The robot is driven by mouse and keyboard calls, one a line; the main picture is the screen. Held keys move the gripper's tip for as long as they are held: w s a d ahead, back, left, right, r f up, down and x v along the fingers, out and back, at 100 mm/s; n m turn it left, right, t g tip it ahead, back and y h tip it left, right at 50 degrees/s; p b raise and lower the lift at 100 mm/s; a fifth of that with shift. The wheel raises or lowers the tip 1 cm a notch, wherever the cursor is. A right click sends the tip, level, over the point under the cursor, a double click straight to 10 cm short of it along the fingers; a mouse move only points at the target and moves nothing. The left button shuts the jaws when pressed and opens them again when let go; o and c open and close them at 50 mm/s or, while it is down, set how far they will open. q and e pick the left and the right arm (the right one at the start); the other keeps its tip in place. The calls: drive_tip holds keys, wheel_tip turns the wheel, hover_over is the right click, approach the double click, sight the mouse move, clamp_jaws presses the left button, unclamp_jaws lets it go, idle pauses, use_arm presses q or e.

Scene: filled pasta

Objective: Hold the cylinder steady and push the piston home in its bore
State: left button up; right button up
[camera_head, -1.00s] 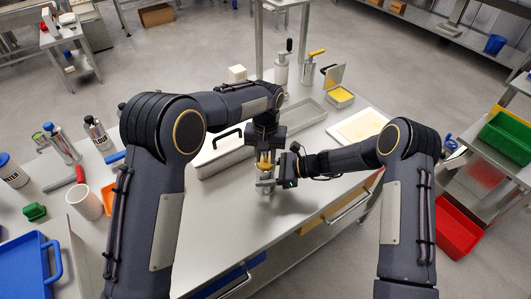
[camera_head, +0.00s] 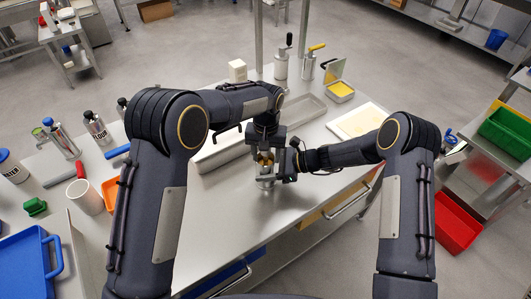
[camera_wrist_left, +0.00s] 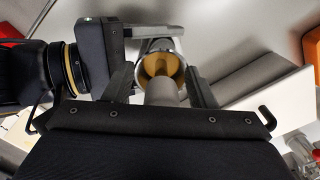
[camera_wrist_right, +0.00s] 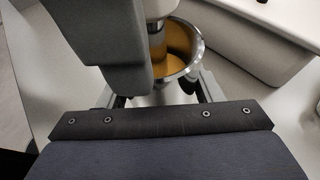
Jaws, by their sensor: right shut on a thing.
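The steel cylinder (camera_head: 265,183) stands upright on the bench, its bore yellow-orange inside in the right wrist view (camera_wrist_right: 190,72). My right gripper (camera_head: 274,173) is shut on the cylinder from the right side, a finger on each side of it. The piston's pale rod (camera_wrist_right: 158,40) goes down into the bore, off-centre in that view; its lower end is hidden. My left gripper (camera_head: 265,153) points down directly above the cylinder. In the left wrist view its fingers stand apart on either side of the grey rod (camera_wrist_left: 162,92), with visible gaps.
A white cup (camera_head: 86,198) and blue tray (camera_head: 25,265) are at the left. The bench in front of the cylinder is clear.

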use_arm(q)
drive_tip(key=shift+a+f, duration=0.1)
drive_tip(key=shift+a, duration=0.05)
wheel_tip(320, 180, up, 12)
drive_tip(key=shift+w+r, duration=0.15)
idle(0.4)
use_arm(e)
drive_tip(key=o, duration=1.3)
